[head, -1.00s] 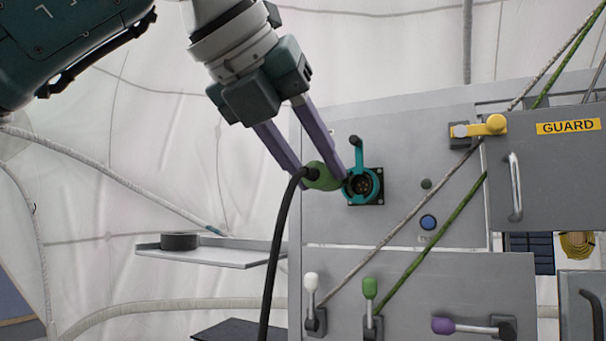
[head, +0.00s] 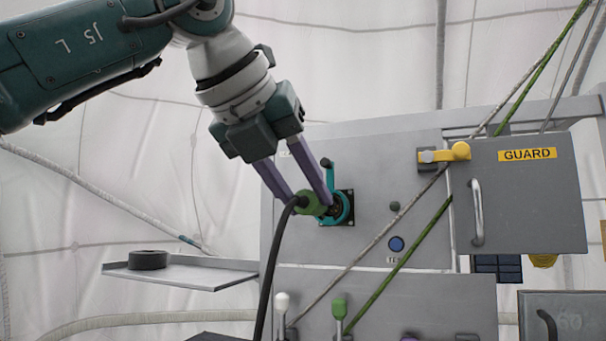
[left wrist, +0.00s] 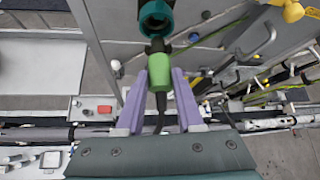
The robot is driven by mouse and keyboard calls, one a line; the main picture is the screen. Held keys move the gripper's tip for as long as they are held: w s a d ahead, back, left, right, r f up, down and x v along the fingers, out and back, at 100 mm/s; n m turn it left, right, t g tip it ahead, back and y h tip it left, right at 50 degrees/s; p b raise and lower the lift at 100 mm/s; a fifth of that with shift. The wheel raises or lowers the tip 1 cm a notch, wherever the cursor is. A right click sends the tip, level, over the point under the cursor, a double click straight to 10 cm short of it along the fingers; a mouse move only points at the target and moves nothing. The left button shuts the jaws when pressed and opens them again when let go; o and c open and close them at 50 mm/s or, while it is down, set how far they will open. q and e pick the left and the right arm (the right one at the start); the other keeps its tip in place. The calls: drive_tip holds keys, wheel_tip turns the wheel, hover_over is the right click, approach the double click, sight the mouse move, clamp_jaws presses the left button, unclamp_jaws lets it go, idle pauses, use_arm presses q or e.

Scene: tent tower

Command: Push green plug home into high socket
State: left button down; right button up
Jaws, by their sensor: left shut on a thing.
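The green plug (head: 312,204) with its black cable is between the purple fingers of my left gripper (head: 309,200), which is shut on it. The high socket (head: 345,208) is a teal ring with an open lid on the grey panel. In the head view the plug's front end overlaps the left side of the ring. In the left wrist view the plug (left wrist: 160,72) has its dark nose pointing at the lower rim of the socket (left wrist: 155,18), whose mouth shows open. I cannot tell whether nose and rim touch. My right gripper is not in view.
A yellow latch (head: 446,153) and a GUARD door (head: 528,195) are to the right. Ropes run diagonally across the panel. A blue button (head: 396,244) is below right of the socket. A shelf (head: 195,276) with a dark roll (head: 148,260) is at left. Levers stand below.

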use_arm(q)
drive_tip(key=shift+w+d+p, duration=0.15)
drive_tip(key=shift+w+p, duration=0.1)
drive_tip(key=shift+w, duration=0.25)
drive_tip(key=shift+w+d+p, duration=0.15)
drive_tip(key=shift+w+p, duration=0.05)
drive_tip(key=shift+w, duration=0.3)
drive_tip(key=shift+b, duration=1)
idle(0.8)
idle(0.4)
drive_tip(key=shift+w+r, duration=0.1)
drive_tip(key=shift+w+d+p, duration=0.1)
drive_tip(key=shift+w+p, duration=0.1)
drive_tip(key=shift+p, duration=0.25)
drive_tip(key=shift+w+d+p, duration=0.2)
drive_tip(key=shift+w+p, duration=0.3)
drive_tip(key=shift+p, duration=0.1)
drive_tip(key=shift+w+d+p, duration=0.15)
drive_tip(key=shift+w+p, duration=0.3)
drive_tip(key=shift+p, duration=0.1)
drive_tip(key=shift+c, duration=2.3)
unclamp_jaws()
